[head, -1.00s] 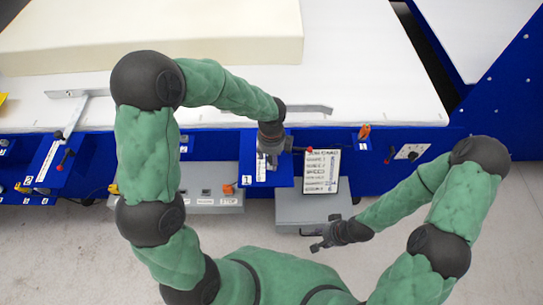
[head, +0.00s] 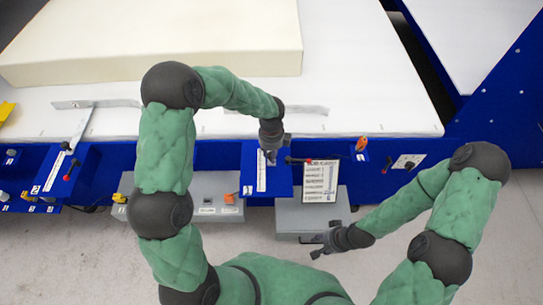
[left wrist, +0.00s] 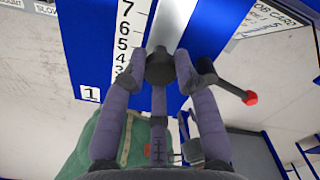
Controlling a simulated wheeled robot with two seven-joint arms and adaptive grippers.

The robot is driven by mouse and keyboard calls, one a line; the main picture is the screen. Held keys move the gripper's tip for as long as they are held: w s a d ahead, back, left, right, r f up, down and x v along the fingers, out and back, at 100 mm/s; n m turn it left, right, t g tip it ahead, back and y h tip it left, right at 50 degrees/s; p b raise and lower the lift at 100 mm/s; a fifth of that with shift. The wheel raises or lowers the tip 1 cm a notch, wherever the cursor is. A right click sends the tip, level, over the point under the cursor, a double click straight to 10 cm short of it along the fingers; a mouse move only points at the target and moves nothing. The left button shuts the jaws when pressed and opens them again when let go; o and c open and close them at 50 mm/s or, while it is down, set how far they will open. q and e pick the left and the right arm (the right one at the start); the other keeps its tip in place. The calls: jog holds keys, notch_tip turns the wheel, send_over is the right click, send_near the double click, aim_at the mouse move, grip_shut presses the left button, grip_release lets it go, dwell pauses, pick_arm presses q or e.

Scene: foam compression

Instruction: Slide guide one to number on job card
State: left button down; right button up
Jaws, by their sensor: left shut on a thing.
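Guide one is a metal bar (head: 305,110) on the white table, partly hidden by my left arm. Its blue bracket carries a white number scale (head: 261,178). In the left wrist view the scale (left wrist: 126,38) shows 7 down to about 3, beside the label 1 (left wrist: 90,93). My left gripper (head: 269,150) is shut on guide one's dark round knob (left wrist: 160,68), next to the silver bar (left wrist: 178,22). The job card (head: 320,182) is right of the bracket; its writing is too small to read. My right gripper (head: 322,247) hangs empty above the floor; its jaw opening is unclear.
A black lever with a red ball (left wrist: 250,98) sticks out beside the knob. A cream foam block (head: 160,45) lies on the table behind. Another guide's scale (head: 53,170) is at the left. A grey box (head: 312,222) stands below the card.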

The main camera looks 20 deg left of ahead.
pick_arm(q)
jog(key=shift+w, duration=0.1)
jog(key=c, duration=0.9)
grip_release()
jog(key=shift+c, duration=0.2)
jog(key=shift+r, duration=0.1)
notch_tip(320, 180, up, 12)
